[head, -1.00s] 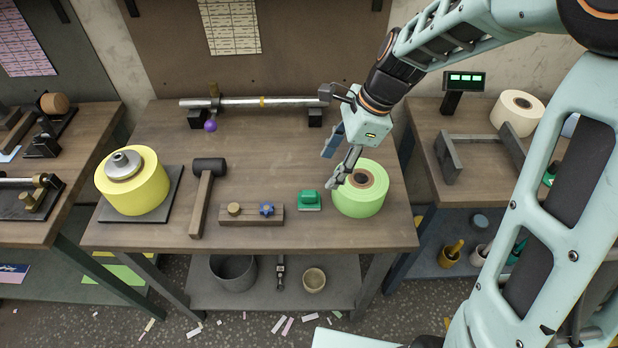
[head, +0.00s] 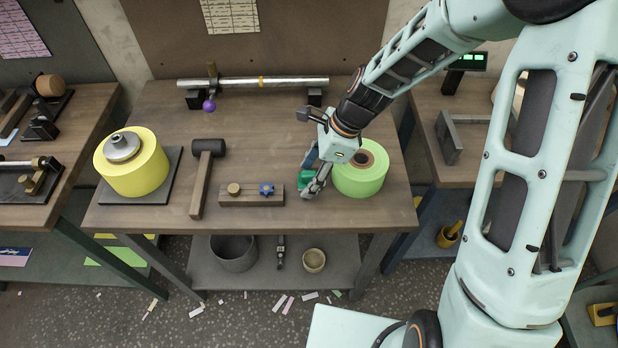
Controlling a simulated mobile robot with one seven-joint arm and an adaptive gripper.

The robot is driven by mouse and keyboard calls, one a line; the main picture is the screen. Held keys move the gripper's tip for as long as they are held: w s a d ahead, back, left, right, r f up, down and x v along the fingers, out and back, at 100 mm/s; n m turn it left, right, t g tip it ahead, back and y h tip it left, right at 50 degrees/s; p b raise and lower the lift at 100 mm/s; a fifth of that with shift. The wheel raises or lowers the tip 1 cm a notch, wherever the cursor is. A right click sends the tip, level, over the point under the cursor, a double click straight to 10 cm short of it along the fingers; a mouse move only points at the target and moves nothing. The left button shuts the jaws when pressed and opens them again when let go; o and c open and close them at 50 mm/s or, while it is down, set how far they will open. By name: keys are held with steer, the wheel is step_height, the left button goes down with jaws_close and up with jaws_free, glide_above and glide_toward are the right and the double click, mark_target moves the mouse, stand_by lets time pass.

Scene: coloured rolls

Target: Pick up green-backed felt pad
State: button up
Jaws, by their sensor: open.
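The green-backed felt pad (head: 304,178) lies on the middle workbench (head: 250,150), just left of the light green roll (head: 358,178). Only part of its green back shows; my gripper covers its right side. My gripper (head: 308,182) is low over the pad with its fingers pointing down, and it is open. From this view I cannot tell whether the fingers touch the pad or stand on both sides of it.
Left of the pad is a wooden block (head: 252,194) with a brass knob and a blue knob. Further left are a mallet (head: 203,175) and a yellow roll (head: 132,165). A metal bar (head: 255,82) lies at the back. The bench middle is clear.

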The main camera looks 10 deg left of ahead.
mark_target(303, 175)
steer(key=shift+a+f, duration=0.1)
steer(key=shift+f, duration=0.1)
steer(key=c, duration=1.2)
steer(key=shift+r, duration=0.15)
steer(key=shift+c, duration=0.2)
steer(key=shift+r+p, duration=0.5)
steer(key=r+p, duration=0.1)
steer(key=r, duration=0.1)
steer(key=r+p, duration=0.1)
steer(key=shift+s+r+p, duration=0.15)
steer(key=shift+s+p, duration=0.15)
steer(key=shift+p, duration=0.05)
steer(key=s+d+r+p, duration=0.1)
steer(key=s+r+p, duration=0.2)
steer(key=s, duration=0.3)
steer(key=s+d+r+p, duration=0.2)
steer(key=s+r+p, duration=0.1)
steer(key=s+r, duration=0.2)
steer(key=shift+s+r, duration=0.25)
steer(key=shift+s, duration=0.8)
